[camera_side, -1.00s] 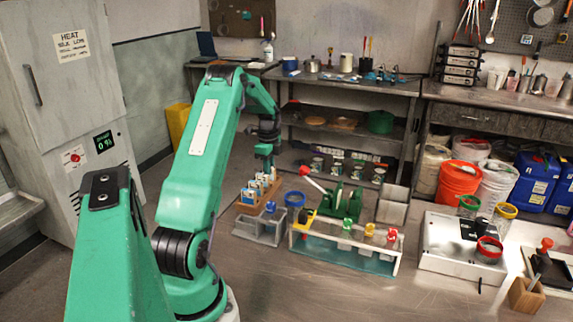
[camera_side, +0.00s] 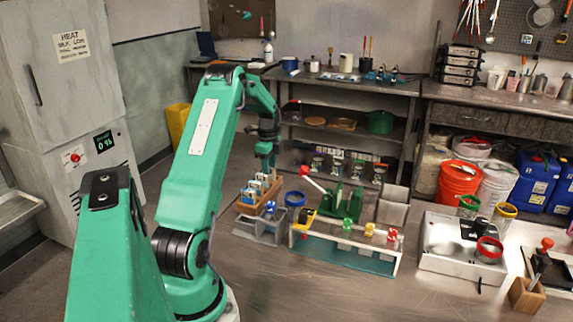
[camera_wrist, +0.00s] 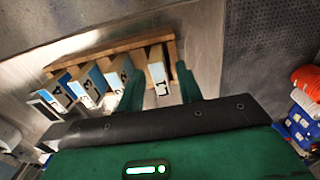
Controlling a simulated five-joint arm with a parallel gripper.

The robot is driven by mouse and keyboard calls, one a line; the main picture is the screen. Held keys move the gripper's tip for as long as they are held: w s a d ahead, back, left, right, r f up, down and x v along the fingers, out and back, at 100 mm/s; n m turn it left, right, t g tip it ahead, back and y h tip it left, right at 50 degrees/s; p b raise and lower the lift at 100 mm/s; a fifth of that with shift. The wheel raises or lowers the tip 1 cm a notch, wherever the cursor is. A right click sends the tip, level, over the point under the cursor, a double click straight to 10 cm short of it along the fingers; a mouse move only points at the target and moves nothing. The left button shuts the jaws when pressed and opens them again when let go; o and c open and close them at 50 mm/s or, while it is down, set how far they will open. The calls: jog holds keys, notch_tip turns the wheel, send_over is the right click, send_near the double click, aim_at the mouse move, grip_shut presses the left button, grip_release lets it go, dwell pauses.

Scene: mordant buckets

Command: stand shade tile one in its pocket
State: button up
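Shade tile one (camera_wrist: 158,75), a pale tile marked 1, stands at the right end of a wooden rack (camera_wrist: 110,48) in the wrist view. My gripper (camera_wrist: 160,86) is open, with one green finger on each side of this tile; a gap shows on the right side. Whether the left finger touches it, I cannot tell. Tiles marked 2, 3 and 4 (camera_wrist: 90,86), blue and white, stand to its left. In the side view my gripper (camera_side: 265,163) is at the rack (camera_side: 245,208), over its tiles; the fingertips are hard to make out there.
A grey divided bin (camera_side: 250,235) stands just in front of the rack. A blue ring-topped cup (camera_side: 295,199) and a long white stand (camera_side: 340,243) with coloured pieces are to the right. A green holder with a red-knobbed lever (camera_side: 347,203) stands behind it. Bare bench lies in front.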

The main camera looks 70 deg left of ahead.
notch_tip(320, 180, up, 12)
jog(key=shift+f, duration=0.2)
dwell(0.4)
jog(key=shift+d, duration=0.1)
dwell(0.4)
jog(key=w+d+r+n+t, duration=0.1)
jog(key=d+r, duration=0.3)
jog(key=d, duration=0.5)
jog(key=w+d+r+n+t+y, duration=0.15)
jog(key=d+r, duration=0.25)
jog(key=d, duration=0.4)
jog(key=d+r+n, duration=0.2)
jog(key=d+r, duration=0.2)
jog(key=d, duration=0.5)
jog(key=s+d+f+n+t, duration=0.1)
jog(key=s+d+n, duration=0.1)
jog(key=s+d, duration=0.4)
jog(key=s+d+f+n+t+h, duration=0.1)
jog(key=s+d+f+n+t, duration=0.1)
jog(key=s+d, duration=0.5)
jog(key=d, duration=0.5)
jog(key=shift+d+f, duration=0.15)
jog(key=shift+d, duration=0.2)
